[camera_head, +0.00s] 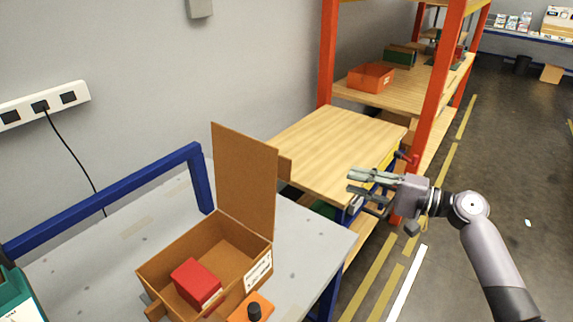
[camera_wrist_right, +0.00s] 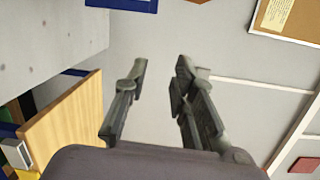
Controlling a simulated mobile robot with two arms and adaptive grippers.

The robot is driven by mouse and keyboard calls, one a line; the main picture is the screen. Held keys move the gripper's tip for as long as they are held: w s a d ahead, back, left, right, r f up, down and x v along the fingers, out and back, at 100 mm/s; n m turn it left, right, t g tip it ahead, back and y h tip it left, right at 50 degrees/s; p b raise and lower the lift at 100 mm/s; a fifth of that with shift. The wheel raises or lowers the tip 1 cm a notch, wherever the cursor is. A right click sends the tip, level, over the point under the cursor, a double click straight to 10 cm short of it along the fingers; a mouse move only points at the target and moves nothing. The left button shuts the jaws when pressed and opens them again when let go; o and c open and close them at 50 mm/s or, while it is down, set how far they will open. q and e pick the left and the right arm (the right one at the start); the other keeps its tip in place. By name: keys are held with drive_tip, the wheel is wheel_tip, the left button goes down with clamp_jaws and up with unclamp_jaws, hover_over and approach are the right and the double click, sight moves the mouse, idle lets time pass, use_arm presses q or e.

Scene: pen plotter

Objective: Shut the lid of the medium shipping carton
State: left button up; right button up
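The medium shipping carton (camera_head: 228,247) is a brown cardboard box on the grey table in the head view. Its lid (camera_head: 246,180) stands upright at the back right side, so the carton is open. A red box (camera_head: 196,284) lies inside it. My right gripper (camera_head: 350,182) is to the right of the carton and apart from it, beyond the table's right edge. It points left towards the lid. The right wrist view shows its two fingers (camera_wrist_right: 158,90) spread, with nothing between them. My left gripper is not in view.
The grey table (camera_head: 310,240) has a blue frame rail (camera_head: 110,195) behind. An orange object with a black knob (camera_head: 254,310) sits at the carton's front. A green item (camera_head: 18,295) stands at the left. A wooden shelf with red posts (camera_head: 327,50) stands behind my right gripper.

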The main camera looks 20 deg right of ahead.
drive_tip(key=shift+n+g+y, duration=0.3)
drive_tip(key=shift+n+y, duration=0.2)
drive_tip(key=shift+y, duration=0.2)
drive_tip(key=r, duration=0.1)
drive_tip(key=a+r, duration=0.1)
drive_tip(key=s+r, duration=0.1)
drive_tip(key=r, duration=0.1)
drive_tip(key=shift+a, duration=0.35)
drive_tip(key=shift+c, duration=1.3)
drive_tip(key=shift+w+a+r, duration=0.1)
drive_tip(key=shift+a+r, duration=0.05)
drive_tip(key=shift+a, duration=0.1)
drive_tip(key=shift+c, duration=0.7)
drive_tip(key=p+x, duration=0.4)
drive_tip(key=x, duration=0.4)
drive_tip(key=shift+w+r, duration=0.15)
clamp_jaws()
drive_tip(key=a, duration=0.1)
drive_tip(key=s+a+p, duration=0.2)
drive_tip(key=a, duration=0.1)
